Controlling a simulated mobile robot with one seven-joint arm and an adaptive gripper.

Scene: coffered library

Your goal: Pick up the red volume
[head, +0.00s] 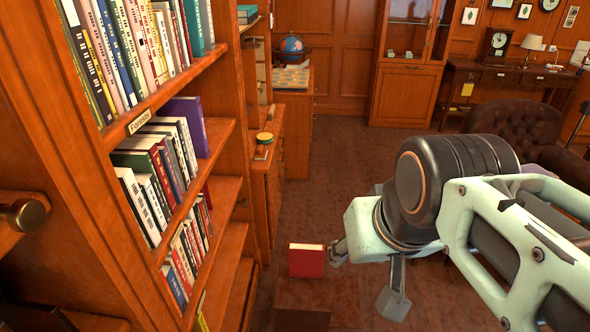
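A red volume (306,262) with a pale top page edge stands upright, low down near the middle of the view, right of the bookcase. My gripper (365,277) is to its right, with its two fingers spread wide apart and nothing visible between them. The left finger shows close beside the book's right edge; I cannot tell whether it touches. The other finger hangs lower and farther right.
A tall wooden bookcase (225,140) full of books fills the left side. A dark brown block-like surface (303,298) lies just below the red volume. A brown tufted armchair (525,125) stands at the right. Open carpet (345,160) lies between them.

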